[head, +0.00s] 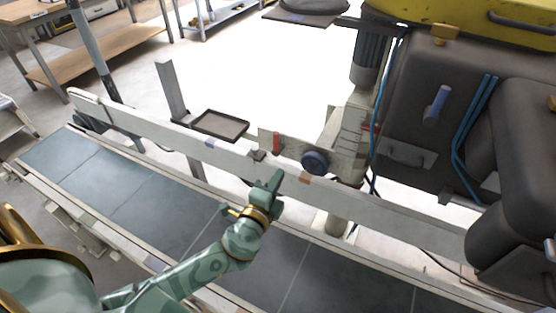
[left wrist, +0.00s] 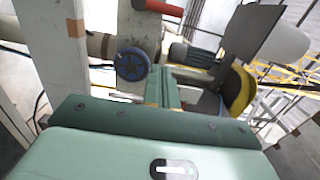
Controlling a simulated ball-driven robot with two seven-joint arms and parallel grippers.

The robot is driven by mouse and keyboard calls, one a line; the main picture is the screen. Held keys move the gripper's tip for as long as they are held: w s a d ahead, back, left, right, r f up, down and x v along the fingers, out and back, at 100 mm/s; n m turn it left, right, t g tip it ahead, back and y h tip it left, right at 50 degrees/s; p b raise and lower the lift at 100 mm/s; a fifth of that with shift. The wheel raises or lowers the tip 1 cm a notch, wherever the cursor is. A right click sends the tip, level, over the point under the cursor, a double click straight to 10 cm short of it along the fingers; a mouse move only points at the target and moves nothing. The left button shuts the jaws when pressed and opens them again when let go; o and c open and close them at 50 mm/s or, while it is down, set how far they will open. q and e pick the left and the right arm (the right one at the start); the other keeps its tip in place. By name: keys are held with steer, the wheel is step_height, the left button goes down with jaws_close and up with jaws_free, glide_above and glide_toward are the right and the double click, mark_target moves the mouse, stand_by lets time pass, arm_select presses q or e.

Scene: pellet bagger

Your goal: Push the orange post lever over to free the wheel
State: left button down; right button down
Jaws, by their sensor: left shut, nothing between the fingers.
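The orange-red post lever (head: 276,142) stands upright on a pale plate above the conveyor's side rail. Just right of it is the dark blue wheel (head: 315,162). My left gripper (head: 277,177) is shut and empty, below the lever and left of the wheel in the head view. Its green fingers (left wrist: 165,88) appear apart from the lever. My right gripper is not in view.
A dark shallow tray (head: 220,124) sits behind the rail. A large dark machine (head: 410,125) with blue hoses fills the right. The conveyor belt (head: 150,195) is bare.

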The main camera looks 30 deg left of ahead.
mark_target(278, 141)
arm_select(q)
steer(key=w+a, duration=0.5)
steer(key=w, duration=0.5)
